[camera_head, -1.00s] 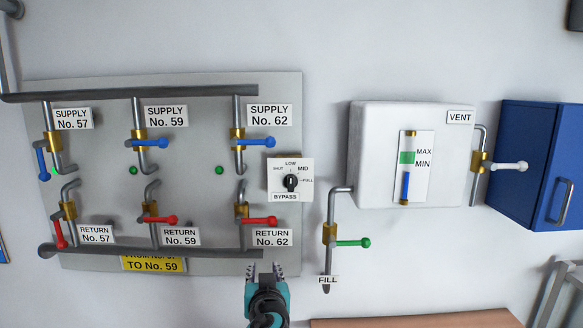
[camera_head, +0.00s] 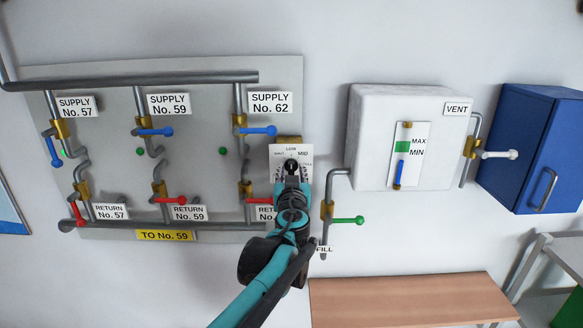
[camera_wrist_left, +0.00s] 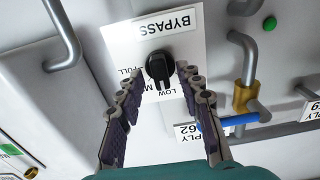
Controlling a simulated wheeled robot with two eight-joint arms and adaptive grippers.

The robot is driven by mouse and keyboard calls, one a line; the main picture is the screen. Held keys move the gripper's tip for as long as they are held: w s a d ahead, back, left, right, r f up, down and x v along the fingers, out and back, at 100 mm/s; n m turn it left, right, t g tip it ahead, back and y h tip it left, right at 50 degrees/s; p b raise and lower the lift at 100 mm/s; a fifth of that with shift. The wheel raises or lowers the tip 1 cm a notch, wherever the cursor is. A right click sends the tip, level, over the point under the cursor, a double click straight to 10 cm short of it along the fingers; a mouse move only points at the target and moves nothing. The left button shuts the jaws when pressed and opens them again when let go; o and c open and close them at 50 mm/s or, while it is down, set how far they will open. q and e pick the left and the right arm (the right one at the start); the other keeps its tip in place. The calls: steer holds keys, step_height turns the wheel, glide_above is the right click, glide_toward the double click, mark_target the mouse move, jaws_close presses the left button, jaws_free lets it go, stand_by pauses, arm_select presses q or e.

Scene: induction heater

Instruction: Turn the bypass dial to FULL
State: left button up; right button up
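The bypass dial is a black knob (camera_wrist_left: 159,68) on a white plate (camera_head: 305,152) at the right edge of the grey panel. The wrist view shows the plate upside down, with BYPASS above the knob, FULL to its left and LOW below. The knob's long grip runs roughly up and down, its lower end near LOW. My left gripper (camera_head: 291,172) is in front of the dial. In the wrist view its two fingers (camera_wrist_left: 158,78) are apart, one on each side of the knob; contact is unclear. They partly cover MID and hide SHUT. My right gripper is not in view.
A blue-handled supply valve (camera_head: 260,130) and the covered red return valve (camera_head: 258,199) for No. 62 lie left of the dial. A fill pipe with a green handle (camera_head: 347,220) stands close on the right. A white tank (camera_head: 375,150) is beyond it.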

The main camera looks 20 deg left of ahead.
arm_select(q)
steer(key=shift+w+a, duration=0.15)
steer(key=shift+w, duration=0.2)
steer(key=shift+s, duration=0.1)
jaws_close()
